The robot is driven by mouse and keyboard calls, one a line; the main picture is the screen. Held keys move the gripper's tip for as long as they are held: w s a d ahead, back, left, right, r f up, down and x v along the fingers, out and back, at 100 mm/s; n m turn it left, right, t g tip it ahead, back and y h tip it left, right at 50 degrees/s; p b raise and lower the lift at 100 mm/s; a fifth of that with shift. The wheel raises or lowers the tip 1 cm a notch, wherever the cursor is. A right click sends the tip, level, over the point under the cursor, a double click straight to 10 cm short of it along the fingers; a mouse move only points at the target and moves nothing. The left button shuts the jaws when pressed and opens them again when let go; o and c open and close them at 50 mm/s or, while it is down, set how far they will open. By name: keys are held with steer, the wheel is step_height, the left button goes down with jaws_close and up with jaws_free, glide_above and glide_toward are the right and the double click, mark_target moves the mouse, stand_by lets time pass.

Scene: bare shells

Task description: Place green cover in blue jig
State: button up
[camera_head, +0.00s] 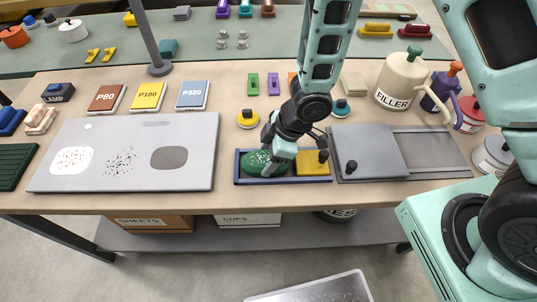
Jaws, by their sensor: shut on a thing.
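The blue jig (236,168) is a low rectangular frame near the table's front edge. The green cover (254,161) is a rounded dark green piece over the left part of the jig. My gripper (272,166) reaches down from above and is shut on the green cover, hiding part of it. I cannot tell whether the cover rests on the jig's floor or is held just above it. A yellow block (315,168) fills the jig's right part, with a dark knob at its upper right.
A grey panel with marked patches (190,180) lies left of the jig. A grey tray with a sliding lid (375,155) lies close on its right. Sanding blocks (148,97) and small yellow and teal pucks (247,119) lie behind. A FILLER jug (398,85) stands back right.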

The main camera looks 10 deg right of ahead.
steer(key=shift+f, duration=0.2)
steer(key=o, duration=1)
steer(key=shift+r, duration=0.15)
steer(key=s+d+r+m+t+h+p, duration=0.1)
steer(key=d+r+m+h+p, duration=0.15)
steer(key=r, duration=0.75)
steer(key=s+d+r+m+t+h+p, duration=0.1)
steer(key=d+r+p, duration=0.15)
steer(key=r, duration=0.65)
steer(key=s+r+m+g, duration=0.2)
steer(key=s+r+m, duration=0.2)
steer(key=s+r, duration=0.4)
steer(key=s, duration=0.6)
steer(key=shift+a+r+g, duration=0.15)
steer(key=shift+r+g, duration=0.05)
steer(key=shift+g, duration=0.2)
